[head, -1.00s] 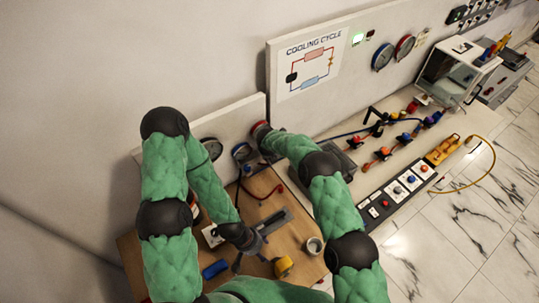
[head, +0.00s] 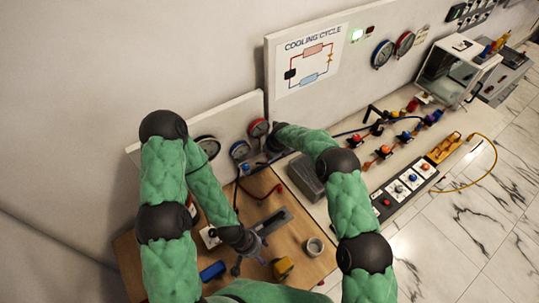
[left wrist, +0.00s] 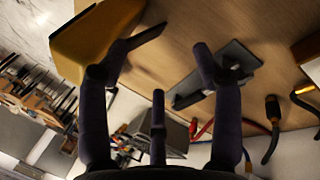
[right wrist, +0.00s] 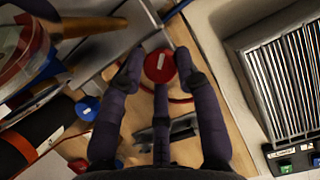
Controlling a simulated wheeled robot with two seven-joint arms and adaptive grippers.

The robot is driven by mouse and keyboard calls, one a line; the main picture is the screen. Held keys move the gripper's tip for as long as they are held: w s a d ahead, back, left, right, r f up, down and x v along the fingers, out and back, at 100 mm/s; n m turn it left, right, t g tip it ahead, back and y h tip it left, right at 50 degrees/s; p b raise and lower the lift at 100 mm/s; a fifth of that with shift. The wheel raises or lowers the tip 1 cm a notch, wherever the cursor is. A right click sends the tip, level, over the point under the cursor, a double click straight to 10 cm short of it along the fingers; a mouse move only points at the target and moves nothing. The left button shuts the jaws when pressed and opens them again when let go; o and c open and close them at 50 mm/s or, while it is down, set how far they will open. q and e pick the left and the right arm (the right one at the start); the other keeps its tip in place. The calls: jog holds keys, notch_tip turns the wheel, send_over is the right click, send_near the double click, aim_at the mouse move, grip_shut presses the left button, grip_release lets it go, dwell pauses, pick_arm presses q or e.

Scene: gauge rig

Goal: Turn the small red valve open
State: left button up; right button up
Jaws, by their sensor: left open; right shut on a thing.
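The small red valve (right wrist: 159,66), a round red knob with a white mark, shows in the right wrist view. My right gripper (right wrist: 158,72) is shut on it, with a fingertip at each side of the knob. In the head view the knob cannot be made out near my right wrist. My left gripper (head: 257,248) is open and empty above the wooden table. In the left wrist view its fingers (left wrist: 160,75) are spread above the table, near a yellow object (left wrist: 95,38).
A blue knob (right wrist: 88,108) sits left of the red valve. A finned grey box (right wrist: 280,85) stands close on the right. A cup (head: 314,246) and a yellow block (head: 283,267) stand on the table.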

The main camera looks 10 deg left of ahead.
jog(key=shift+w+r+n, duration=0.3)
jog(key=shift+w+r, duration=0.25)
jog(key=o, duration=1.1)
jog(key=shift+s+f, duration=0.2)
jog(key=shift+f, duration=0.15)
jog(key=shift+s, duration=0.1)
jog(key=v, duration=1.2)
